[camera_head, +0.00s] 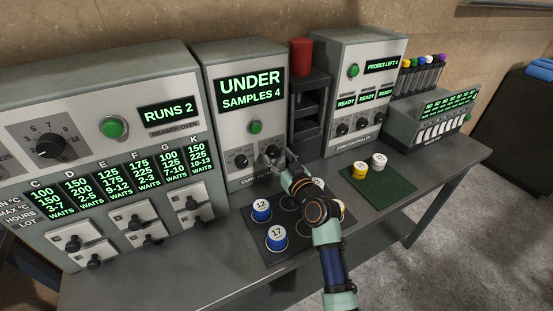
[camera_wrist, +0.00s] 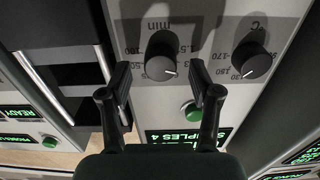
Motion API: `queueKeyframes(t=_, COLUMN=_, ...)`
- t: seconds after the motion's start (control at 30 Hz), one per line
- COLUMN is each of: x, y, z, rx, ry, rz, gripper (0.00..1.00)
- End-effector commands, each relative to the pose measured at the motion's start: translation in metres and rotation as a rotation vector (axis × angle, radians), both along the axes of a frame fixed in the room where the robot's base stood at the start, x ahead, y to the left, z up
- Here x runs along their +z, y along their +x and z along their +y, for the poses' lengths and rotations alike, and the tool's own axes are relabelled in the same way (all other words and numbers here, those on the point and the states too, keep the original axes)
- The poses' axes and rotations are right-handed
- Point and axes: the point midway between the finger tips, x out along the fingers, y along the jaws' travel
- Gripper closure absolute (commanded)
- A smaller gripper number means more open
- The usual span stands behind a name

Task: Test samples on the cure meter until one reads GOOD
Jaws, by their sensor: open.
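The cure meter (camera_head: 235,130) stands at the middle of the bench. Its screen (camera_head: 251,89) reads "UNDER" and "SAMPLES 4". A green button (camera_head: 255,127) sits below the screen, with two black knobs under it. My gripper (camera_head: 272,157) is in front of the cure meter's right knob, which it partly hides. In the wrist view my open gripper (camera_wrist: 165,85) has its fingers either side of the minutes knob (camera_wrist: 163,56), apart from it as far as I can tell; the temperature knob (camera_wrist: 251,60) is to its right. Blue-sided sample cups labelled 12 (camera_head: 261,210) and 17 (camera_head: 276,238) stand on a dark mat (camera_head: 262,253).
The drawer oven (camera_head: 115,140), reading "RUNS 2", stands left. Right are a dark rack with a red cylinder (camera_head: 301,54) on top, a controller (camera_head: 365,90) and a green mat (camera_head: 390,192) with a yellow and a white cup. My arm hides part of the dark mat and its cups.

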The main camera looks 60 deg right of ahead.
Motion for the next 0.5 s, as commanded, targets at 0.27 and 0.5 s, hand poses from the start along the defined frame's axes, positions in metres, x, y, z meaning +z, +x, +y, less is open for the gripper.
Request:
queueKeyframes(t=0.27, x=-0.0004, y=0.0134, z=-0.0093, rx=0.0, ry=0.001, rz=0.001, gripper=0.37)
queueKeyframes(t=0.5, x=-0.0003, y=0.0132, z=-0.009, rx=0.0, ry=0.001, rz=0.001, gripper=0.55)
